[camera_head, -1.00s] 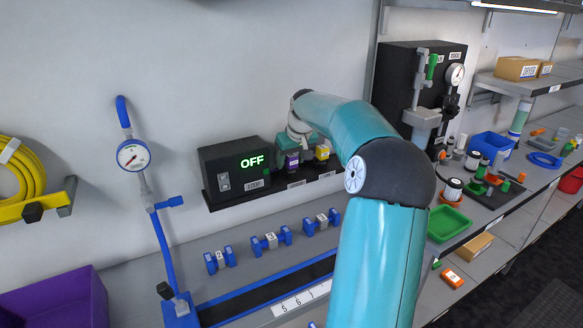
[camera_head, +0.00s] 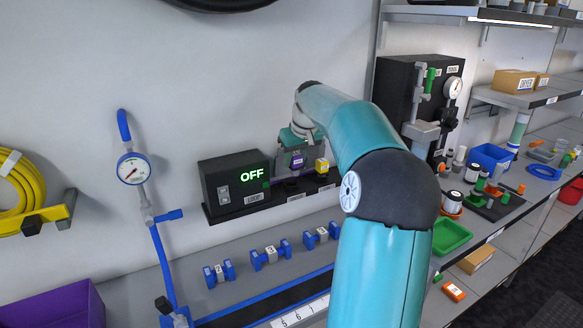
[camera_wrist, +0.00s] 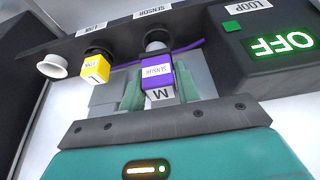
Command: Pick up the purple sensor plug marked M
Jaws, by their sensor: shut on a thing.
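The purple sensor plug (camera_wrist: 157,76) marked M sits between my gripper's two fingers (camera_wrist: 158,88) in the wrist view. My gripper is shut on it. In the head view the purple plug (camera_head: 297,161) shows just below my gripper (camera_head: 300,148), raised above the black ledge (camera_head: 240,207). A grey round socket (camera_wrist: 156,44) under the SENSOR label shows behind the plug in the wrist view. A purple cable (camera_wrist: 190,47) runs beside it. The fingertips are partly hidden in the head view.
A yellow plug (camera_wrist: 95,69) marked L stands beside the purple one, near a white round socket (camera_wrist: 52,66). The black LOOP box (camera_head: 236,184) reads OFF. Blue clamps (camera_head: 270,254) line the bench below. A gauge stand (camera_head: 133,169) is at left.

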